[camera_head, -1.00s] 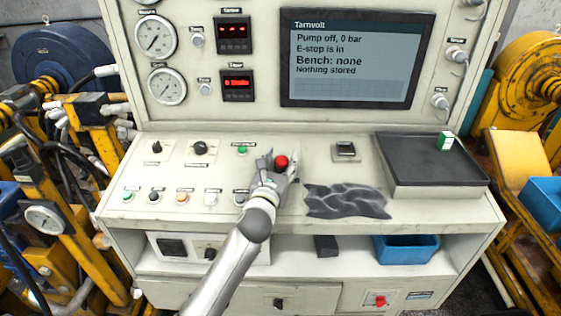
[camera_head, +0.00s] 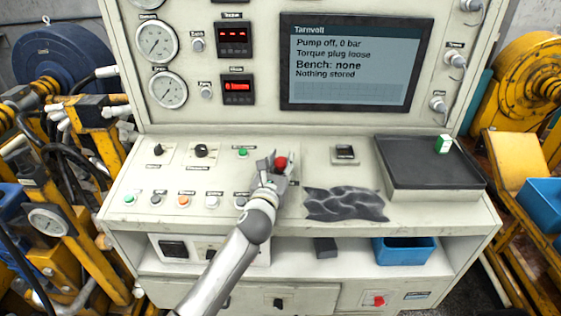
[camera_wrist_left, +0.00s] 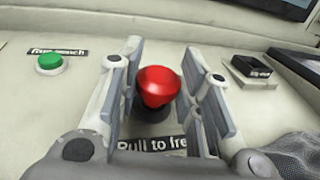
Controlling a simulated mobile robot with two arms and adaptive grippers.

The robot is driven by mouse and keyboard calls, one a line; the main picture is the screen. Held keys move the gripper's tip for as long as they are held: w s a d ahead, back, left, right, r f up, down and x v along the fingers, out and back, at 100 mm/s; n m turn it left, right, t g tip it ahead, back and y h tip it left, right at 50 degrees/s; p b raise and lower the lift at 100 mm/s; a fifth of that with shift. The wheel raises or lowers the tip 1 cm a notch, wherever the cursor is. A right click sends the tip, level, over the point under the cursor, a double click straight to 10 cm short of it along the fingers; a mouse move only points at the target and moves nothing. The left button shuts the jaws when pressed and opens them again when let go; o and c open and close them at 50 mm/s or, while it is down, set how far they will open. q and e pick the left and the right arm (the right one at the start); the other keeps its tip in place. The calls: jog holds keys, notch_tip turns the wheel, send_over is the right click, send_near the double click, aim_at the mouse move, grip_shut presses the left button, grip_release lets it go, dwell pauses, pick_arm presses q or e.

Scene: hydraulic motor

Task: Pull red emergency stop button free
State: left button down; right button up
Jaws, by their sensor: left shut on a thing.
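The red emergency stop button (camera_head: 281,163) stands on the sloped panel of the console. In the left wrist view the red button (camera_wrist_left: 158,87) is a round mushroom head on a dark stem, above a label that partly reads "Pull to fre". My left gripper (camera_head: 274,170) is at the button, with a finger on each side of it. In the left wrist view the gripper (camera_wrist_left: 160,92) fingers flank the red head closely. The screen (camera_head: 356,63) reads "Pump off, 0 bar", "Torque plug loose", "Bench: none", "Nothing stored". My right gripper is not in view.
A dark cloth (camera_head: 345,203) lies on the panel to the right. A dark tray (camera_head: 428,187) holds a green and white block (camera_head: 442,144).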

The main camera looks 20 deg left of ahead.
pick_arm(q)
jog(key=shift+r, duration=0.3)
jog(key=c, duration=1)
grip_release()
jog(key=shift+c, duration=0.2)
jog(key=shift+o, duration=0.3)
jog(key=shift+f, duration=0.1)
jog(key=s, duration=1.2)
jog(key=shift+d, duration=0.35)
